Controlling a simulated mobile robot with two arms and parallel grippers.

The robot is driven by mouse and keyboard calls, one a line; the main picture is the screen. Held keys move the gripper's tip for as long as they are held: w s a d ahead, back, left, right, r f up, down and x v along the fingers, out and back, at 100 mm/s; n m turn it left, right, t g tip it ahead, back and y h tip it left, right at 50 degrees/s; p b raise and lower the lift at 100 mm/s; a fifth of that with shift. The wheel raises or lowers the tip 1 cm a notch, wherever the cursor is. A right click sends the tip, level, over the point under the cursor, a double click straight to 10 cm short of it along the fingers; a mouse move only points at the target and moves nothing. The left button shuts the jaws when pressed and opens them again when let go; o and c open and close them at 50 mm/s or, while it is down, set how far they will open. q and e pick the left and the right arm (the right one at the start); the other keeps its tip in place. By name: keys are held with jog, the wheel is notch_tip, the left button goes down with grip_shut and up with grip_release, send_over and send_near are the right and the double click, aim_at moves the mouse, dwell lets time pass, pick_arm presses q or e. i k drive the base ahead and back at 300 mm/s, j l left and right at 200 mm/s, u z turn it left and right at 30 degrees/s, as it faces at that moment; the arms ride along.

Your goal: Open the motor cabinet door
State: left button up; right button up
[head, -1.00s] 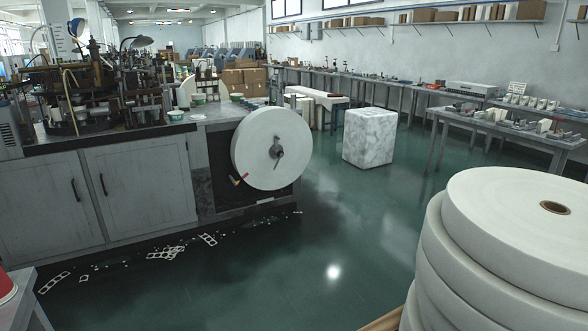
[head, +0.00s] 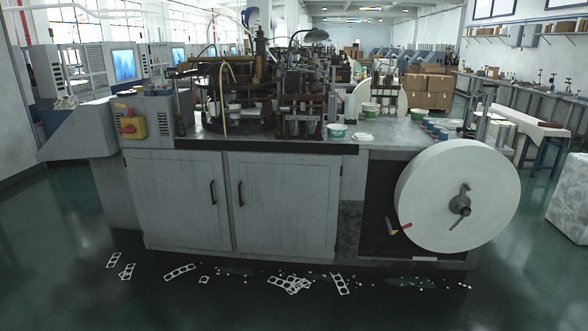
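The cup forming machine stands ahead of me in the head view. Its grey cabinet has two doors side by side, a left door (head: 178,203) and a right door (head: 284,207), both closed. The left door has a dark vertical handle (head: 213,192) near its right edge. The right door has a similar handle (head: 240,193) near its left edge. No label shows which door is the motor cabinet. Neither of my grippers is in view.
A large white paper roll (head: 440,205) sticks out at the machine's right end. Flat white scraps (head: 290,284) lie on the green floor before the cabinet. A control box (head: 133,125) with a red knob is at the left. The floor in front is otherwise clear.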

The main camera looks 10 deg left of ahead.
aim_at(180, 197)
jog(key=i+j+z, duration=0.1)
jog(key=i, duration=0.35)
jog(key=i+j+z, duration=0.1)
jog(key=i, duration=0.3)
jog(key=i+j+z, duration=0.15)
jog(key=i, duration=0.3)
jog(key=i+j+z, duration=0.1)
jog(key=i+j, duration=0.2)
jog(key=i, duration=0.1)
